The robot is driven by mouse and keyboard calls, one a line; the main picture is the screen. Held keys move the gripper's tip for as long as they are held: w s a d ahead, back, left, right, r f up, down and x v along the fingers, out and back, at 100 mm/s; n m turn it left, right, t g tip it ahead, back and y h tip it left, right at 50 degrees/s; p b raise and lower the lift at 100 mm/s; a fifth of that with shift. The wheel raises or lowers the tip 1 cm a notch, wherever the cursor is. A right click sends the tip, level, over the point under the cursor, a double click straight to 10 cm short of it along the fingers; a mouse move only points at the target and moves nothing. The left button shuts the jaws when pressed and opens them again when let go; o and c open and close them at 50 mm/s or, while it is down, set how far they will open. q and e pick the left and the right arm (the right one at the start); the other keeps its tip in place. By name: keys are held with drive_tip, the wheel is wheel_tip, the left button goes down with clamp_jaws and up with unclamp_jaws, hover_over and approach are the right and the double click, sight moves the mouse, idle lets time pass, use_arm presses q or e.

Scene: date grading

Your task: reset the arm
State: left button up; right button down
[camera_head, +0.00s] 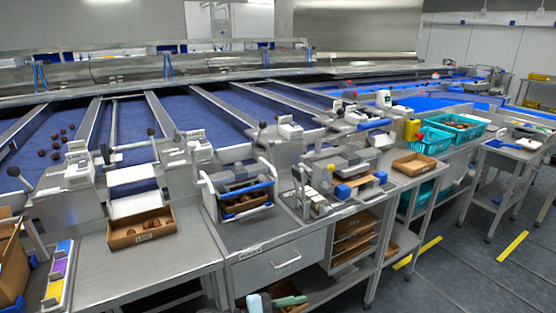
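Neither of my grippers shows in the head view, and no arm of mine can be made out. Steel workbenches with date-grading gear stand in front of me. A small cardboard tray (141,228) with a few brown dates lies on the left bench top (185,254). Several dark dates (56,145) lie on the blue conveyor (45,135) at the left.
A drawer (280,266) and a shelf of brown trays (352,236) sit under the middle bench. Teal crates (428,141) and a cart (515,150) stand at the right. Grey floor with yellow strips (512,246) is open at lower right. Green and grey items (290,301) at the bottom edge are unclear.

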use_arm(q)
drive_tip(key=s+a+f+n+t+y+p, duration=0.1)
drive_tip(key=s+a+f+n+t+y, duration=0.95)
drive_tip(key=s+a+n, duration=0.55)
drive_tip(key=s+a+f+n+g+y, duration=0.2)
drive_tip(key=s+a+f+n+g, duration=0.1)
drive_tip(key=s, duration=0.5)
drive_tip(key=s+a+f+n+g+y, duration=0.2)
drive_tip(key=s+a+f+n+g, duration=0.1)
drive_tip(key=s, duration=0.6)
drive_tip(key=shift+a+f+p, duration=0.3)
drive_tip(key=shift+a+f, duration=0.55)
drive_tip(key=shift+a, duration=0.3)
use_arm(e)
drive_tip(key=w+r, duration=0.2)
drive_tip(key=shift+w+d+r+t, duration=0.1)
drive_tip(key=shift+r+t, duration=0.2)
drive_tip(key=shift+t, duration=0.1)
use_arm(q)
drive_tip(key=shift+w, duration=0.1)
